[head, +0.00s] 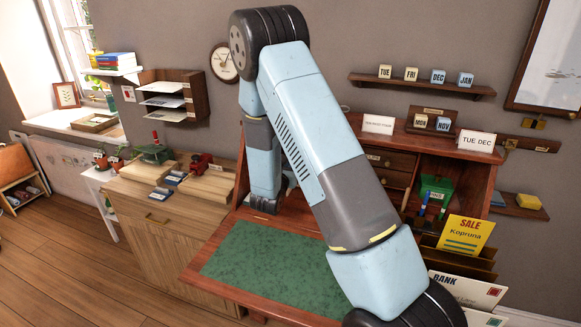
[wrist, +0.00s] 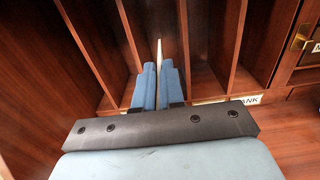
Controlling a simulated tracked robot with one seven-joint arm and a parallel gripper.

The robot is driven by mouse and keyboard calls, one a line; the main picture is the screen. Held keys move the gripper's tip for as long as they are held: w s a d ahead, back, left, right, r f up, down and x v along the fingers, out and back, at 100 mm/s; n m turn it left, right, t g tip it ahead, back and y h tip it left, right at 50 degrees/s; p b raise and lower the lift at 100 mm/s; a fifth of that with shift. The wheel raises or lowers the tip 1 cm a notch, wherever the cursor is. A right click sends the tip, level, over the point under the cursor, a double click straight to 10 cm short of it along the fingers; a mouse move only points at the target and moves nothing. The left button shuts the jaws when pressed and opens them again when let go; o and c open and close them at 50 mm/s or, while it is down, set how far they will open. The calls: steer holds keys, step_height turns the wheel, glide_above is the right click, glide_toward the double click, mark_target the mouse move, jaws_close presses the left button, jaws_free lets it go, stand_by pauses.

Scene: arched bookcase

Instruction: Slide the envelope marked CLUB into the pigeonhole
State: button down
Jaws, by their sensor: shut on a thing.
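In the wrist view my gripper (wrist: 160,70) has its two blue fingers close together, shut on a thin white envelope (wrist: 159,50) seen edge-on and upright. Its marking cannot be read from here. The envelope points into the pigeonhole (wrist: 152,22), between two brown upright dividers. I cannot tell how far its front edge is inside. A divider (wrist: 183,45) stands just right of the fingers, with a narrow gap. In the head view my gripper and this envelope are hidden.
More pigeonholes lie either side; one label (wrist: 248,100) ending in "NK" is on the lower ledge at right. In the head view, a rack holds a yellow SALE leaflet (head: 464,238) and a BANK envelope (head: 467,289). The green desk mat (head: 270,262) is clear.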

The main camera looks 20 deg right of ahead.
steer(key=shift+x, duration=4.55)
steer(key=c, duration=1.2)
jaws_free()
steer(key=shift+o, duration=0.2)
steer(key=shift+s, duration=0.1)
steer(key=v, duration=1.3)
steer(key=shift+s+a, duration=0.2)
steer(key=shift+a, duration=0.05)
